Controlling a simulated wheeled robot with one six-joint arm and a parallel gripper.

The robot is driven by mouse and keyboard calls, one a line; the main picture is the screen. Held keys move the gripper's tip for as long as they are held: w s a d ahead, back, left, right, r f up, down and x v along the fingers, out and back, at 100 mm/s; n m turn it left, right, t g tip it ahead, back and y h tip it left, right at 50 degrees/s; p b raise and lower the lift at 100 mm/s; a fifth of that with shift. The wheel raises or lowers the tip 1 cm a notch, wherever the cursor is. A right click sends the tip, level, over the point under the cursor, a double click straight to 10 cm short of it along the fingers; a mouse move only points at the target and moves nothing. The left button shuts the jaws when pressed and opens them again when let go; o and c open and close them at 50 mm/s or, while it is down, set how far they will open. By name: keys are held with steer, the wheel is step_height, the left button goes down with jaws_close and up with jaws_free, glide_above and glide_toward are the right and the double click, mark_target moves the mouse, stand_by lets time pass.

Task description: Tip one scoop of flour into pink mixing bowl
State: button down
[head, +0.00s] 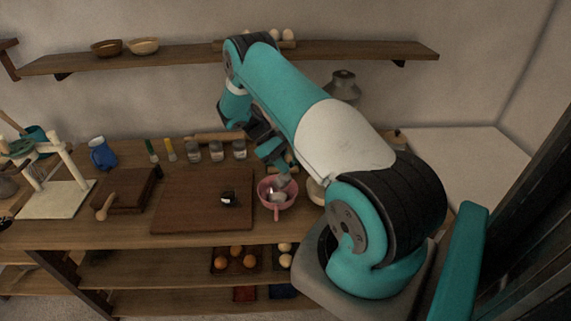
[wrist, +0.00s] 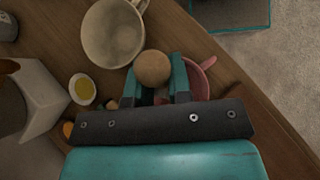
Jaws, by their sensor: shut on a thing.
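The pink mixing bowl (head: 266,197) stands on the wooden counter, right of the large board. It also shows in the wrist view (wrist: 204,78), partly behind my fingers. My gripper (head: 284,168) is over the bowl, pointing down. In the wrist view my gripper (wrist: 154,82) is shut on a round brown knob, which looks like the end of the scoop's handle (wrist: 153,68). A greyish part, probably the scoop (head: 284,181), shows below my fingers at the bowl. Something pale lies at the bowl's inside; I cannot tell whether it is flour. A cream pot (wrist: 112,35) stands beside the bowl.
A wooden board (head: 190,210) with a small dark thing (head: 230,198) lies left of the bowl. Several jars (head: 216,150) stand behind it. A blue jug (head: 102,153) is farther left. A small dish with yellow contents (wrist: 82,89) is near the pot.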

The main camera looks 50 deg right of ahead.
steer(key=shift+r+t+b, duration=0.3)
steer(key=shift+t+b, duration=0.4)
steer(key=shift+t, duration=0.4)
steer(key=t, duration=0.2)
steer(key=shift+s+r+t+b, duration=0.1)
steer(key=shift+r+t+b, duration=0.2)
steer(key=shift+b, duration=0.05)
steer(key=t+h+b, duration=0.1)
steer(key=t+b, duration=0.2)
steer(key=t, duration=0.1)
steer(key=shift+r+m, duration=0.15)
steer(key=shift+m, duration=0.25)
steer(key=t+b, duration=0.1)
steer(key=b, duration=0.1)
steer(key=t+b, duration=0.1)
steer(key=t, duration=0.1)
steer(key=shift+r+h+b, duration=0.3)
steer(key=shift+r+b, duration=0.05)
steer(key=shift+r+t, duration=0.45)
steer(key=shift+t, duration=0.15)
